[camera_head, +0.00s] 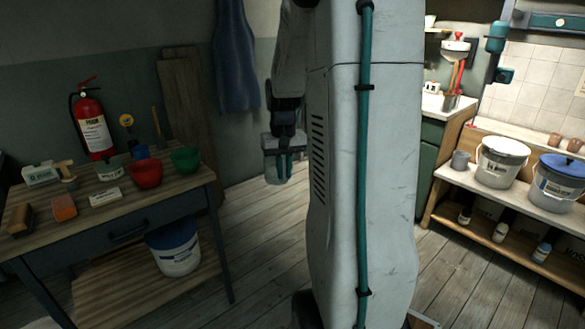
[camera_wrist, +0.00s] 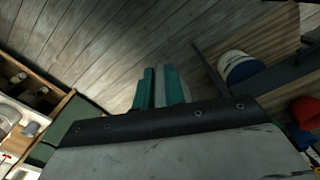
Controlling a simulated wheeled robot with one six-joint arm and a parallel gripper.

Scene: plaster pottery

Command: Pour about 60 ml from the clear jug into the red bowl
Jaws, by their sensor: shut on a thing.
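The red bowl (camera_head: 146,173) stands upright near the right front of the wooden workbench at the left; it also shows at the right edge of the wrist view (camera_wrist: 304,110). My gripper (camera_head: 284,165) is right of the bench in the head view, raised above the floor and apart from the bowl. It is shut on the clear jug (camera_head: 271,146), which looks about upright. In the wrist view my teal fingers (camera_wrist: 161,88) close around a pale strip, perhaps the jug's handle. The jug's contents cannot be made out.
A green bowl (camera_head: 185,160) stands right of the red bowl, with a blue cup (camera_head: 140,152) behind. A fire extinguisher (camera_head: 92,122) and several small items occupy the bench (camera_head: 168,204). A lidded bucket (camera_head: 173,248) sits below. Shelves with buckets (camera_head: 502,162) stand right.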

